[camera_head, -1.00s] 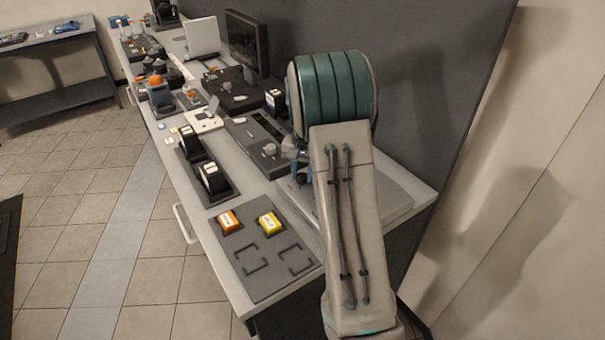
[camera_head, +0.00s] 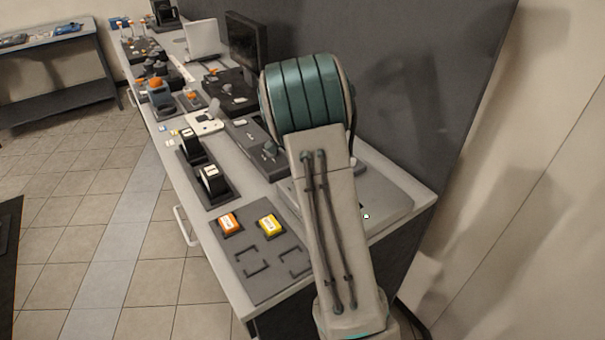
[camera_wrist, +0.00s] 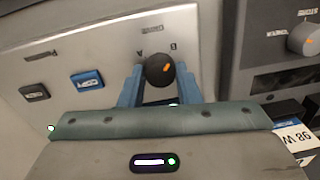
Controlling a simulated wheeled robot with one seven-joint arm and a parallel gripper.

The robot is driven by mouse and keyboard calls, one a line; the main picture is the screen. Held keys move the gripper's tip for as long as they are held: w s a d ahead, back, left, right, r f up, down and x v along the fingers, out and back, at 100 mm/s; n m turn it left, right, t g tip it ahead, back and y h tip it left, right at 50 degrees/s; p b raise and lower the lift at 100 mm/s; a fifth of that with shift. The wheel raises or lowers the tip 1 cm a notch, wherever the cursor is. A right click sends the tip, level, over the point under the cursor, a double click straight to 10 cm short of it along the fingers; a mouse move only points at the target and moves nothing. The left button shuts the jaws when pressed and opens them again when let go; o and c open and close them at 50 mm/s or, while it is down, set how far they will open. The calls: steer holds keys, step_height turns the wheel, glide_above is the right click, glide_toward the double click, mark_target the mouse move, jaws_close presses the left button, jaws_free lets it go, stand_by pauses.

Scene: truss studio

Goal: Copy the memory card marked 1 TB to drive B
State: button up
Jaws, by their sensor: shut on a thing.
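In the wrist view my gripper (camera_wrist: 160,84) has its two blue fingers on either side of a round dark knob (camera_wrist: 156,69) on a pale metal panel (camera_wrist: 105,52). The knob stands between the letters A and B. In the head view my arm hides the gripper and knob; part of the panel (camera_head: 385,190) shows. No card marked 1 TB can be read.
A green light shows on the panel (camera_head: 366,216). Orange (camera_head: 229,223) and yellow (camera_head: 269,225) blocks sit on a grey mat at the front. Black upright holders (camera_head: 213,181), a monitor (camera_head: 246,45) and a white laptop-like device (camera_head: 202,38) stand farther back. The aisle floor (camera_head: 110,210) at left is clear.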

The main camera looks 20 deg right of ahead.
steer(key=shift+m, duration=0.6)
steer(key=o, duration=1)
steer(key=r, duration=0.9)
steer(key=r+b, duration=0.1)
steer(key=r, duration=0.4)
steer(key=shift+s, duration=0.35)
